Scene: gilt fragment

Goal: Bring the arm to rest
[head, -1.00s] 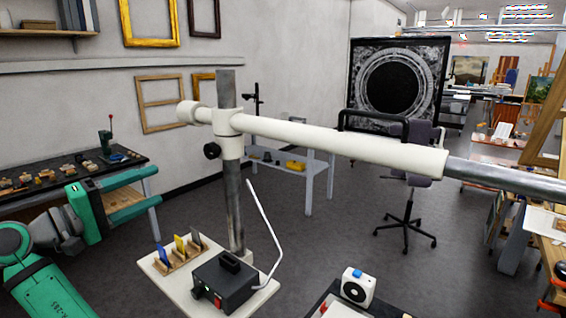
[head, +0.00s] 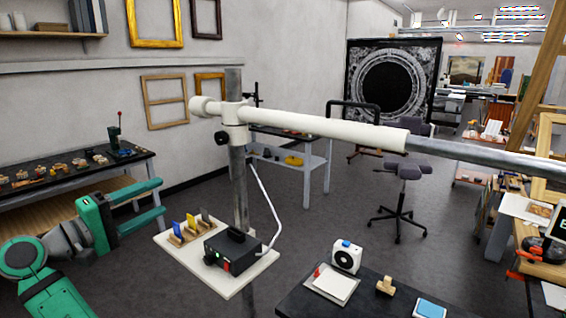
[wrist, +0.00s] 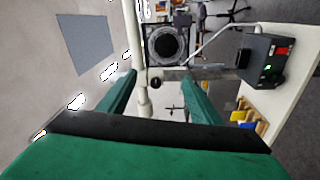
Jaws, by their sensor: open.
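My green arm comes in at the lower left of the head view. My gripper (head: 158,205) is open, its two green fingers pointing right, with nothing visible between them. In the head view it appears just left of a white board (head: 215,284) that carries a black box (head: 232,252) with a green light. In the wrist view my gripper (wrist: 158,92) shows its fingers spread apart. A white pole (wrist: 141,70) and the box (wrist: 270,60) appear beyond them, and no contact is visible.
A metal post (head: 238,190) holds a long white boom (head: 310,124) across the view. A dark bench (head: 20,206) with small pieces stands at the left. A dark table (head: 365,303) with a white device (head: 346,256) is at the lower right. Open floor surrounds the office chair (head: 402,180).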

